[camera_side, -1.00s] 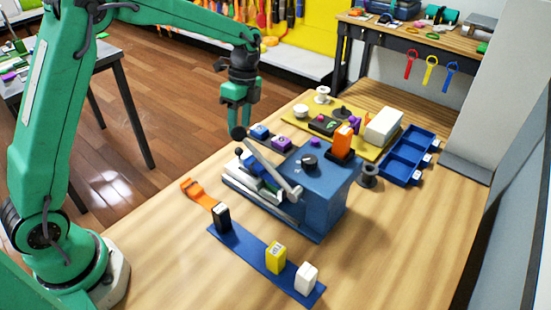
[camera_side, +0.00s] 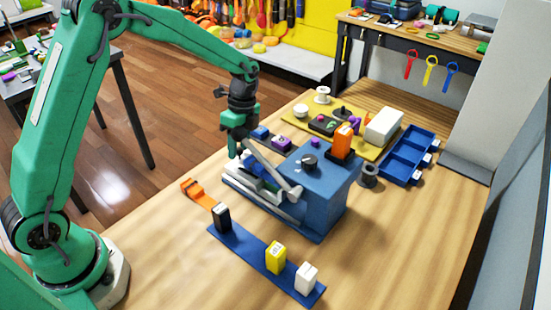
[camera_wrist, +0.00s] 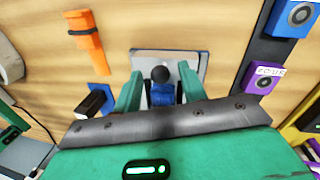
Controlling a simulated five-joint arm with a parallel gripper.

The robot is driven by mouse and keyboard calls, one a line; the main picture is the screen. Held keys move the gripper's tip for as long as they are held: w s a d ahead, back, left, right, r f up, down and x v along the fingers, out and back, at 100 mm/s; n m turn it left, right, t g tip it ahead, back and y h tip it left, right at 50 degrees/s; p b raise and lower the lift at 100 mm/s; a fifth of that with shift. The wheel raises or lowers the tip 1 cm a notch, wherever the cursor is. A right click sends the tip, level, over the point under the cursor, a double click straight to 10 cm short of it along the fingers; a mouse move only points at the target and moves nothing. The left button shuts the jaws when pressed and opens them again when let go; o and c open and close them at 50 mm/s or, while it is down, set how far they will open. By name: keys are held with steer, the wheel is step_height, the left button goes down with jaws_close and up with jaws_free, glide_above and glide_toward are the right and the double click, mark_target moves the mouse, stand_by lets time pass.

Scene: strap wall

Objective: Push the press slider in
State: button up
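The blue press (camera_side: 325,195) stands mid-table with a grey lever (camera_side: 275,172) slanting across its front left. A pale metal bed with rails (camera_side: 243,185) runs out to its left. In the wrist view a blue slider part with a black ball knob (camera_wrist: 160,74) lies over a grey plate (camera_wrist: 198,62). My gripper (camera_side: 235,148) is low over the bed's left end, partly covering the lever's end. In the wrist view my gripper (camera_wrist: 160,83) is open, with one green finger on each side of the blue part and visible gaps. Contact cannot be told.
A blue strip (camera_side: 245,247) with black, yellow and white blocks lies in front. An orange strap (camera_side: 192,189) lies to the left. Behind are a yellow board (camera_side: 375,148) with parts and a blue tray (camera_side: 405,162). The front right table is clear.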

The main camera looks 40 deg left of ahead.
mark_target(260, 164)
jaws_close()
steer(key=shift+d, duration=3.85)
steer(key=shift+o, duration=0.6)
jaws_free()
steer(key=shift+r, duration=0.2)
step_height(260, 164, up, 7)
steer(key=w, duration=0.1)
steer(key=shift+w+r, duration=0.2)
steer(key=shift+d, duration=0.1)
